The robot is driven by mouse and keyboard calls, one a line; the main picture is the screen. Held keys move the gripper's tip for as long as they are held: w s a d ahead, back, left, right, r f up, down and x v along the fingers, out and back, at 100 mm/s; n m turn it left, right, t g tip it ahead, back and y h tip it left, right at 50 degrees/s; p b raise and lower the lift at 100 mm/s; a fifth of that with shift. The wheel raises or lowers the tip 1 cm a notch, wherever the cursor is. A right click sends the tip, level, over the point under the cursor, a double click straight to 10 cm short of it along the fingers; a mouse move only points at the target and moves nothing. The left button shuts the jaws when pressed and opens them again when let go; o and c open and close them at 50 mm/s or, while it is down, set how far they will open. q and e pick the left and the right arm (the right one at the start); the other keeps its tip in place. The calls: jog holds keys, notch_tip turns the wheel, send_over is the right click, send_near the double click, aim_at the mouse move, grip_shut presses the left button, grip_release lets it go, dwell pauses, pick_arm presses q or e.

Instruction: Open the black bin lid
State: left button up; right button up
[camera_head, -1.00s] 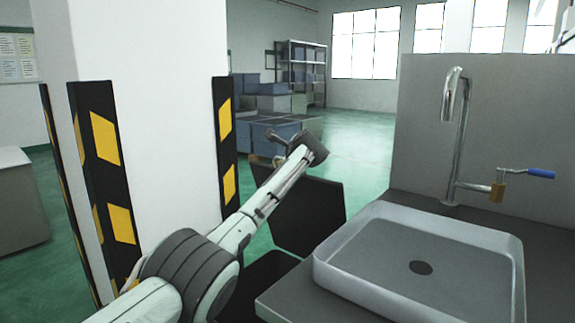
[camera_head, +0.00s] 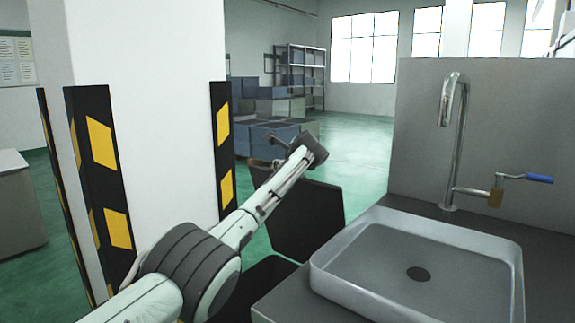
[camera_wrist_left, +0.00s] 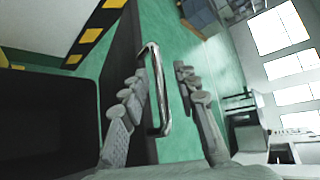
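The black bin lid (camera_head: 308,220) stands raised and tilted at the far side of the dark bin (camera_head: 262,283), between the white column and the sink counter. In the left wrist view the lid (camera_wrist_left: 122,60) shows as a dark panel with a metal bar handle (camera_wrist_left: 160,105) on it. My left gripper (camera_head: 277,151) is at the lid's upper left, in front of part of it. In the wrist view its fingers (camera_wrist_left: 161,74) are apart, with the handle between them and nearer the left finger. Whether it touches that finger is unclear. My right gripper is not in view.
A grey sink (camera_head: 420,265) with a tap (camera_head: 458,140) stands close on the right. A white column (camera_head: 150,110) with black-yellow guards (camera_head: 102,165) stands on the left. Blue and grey crates (camera_head: 270,105) stand farther back, with open green floor (camera_head: 360,145) beside them.

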pick_arm(q)
jog(key=v, duration=1.2)
dwell(0.3)
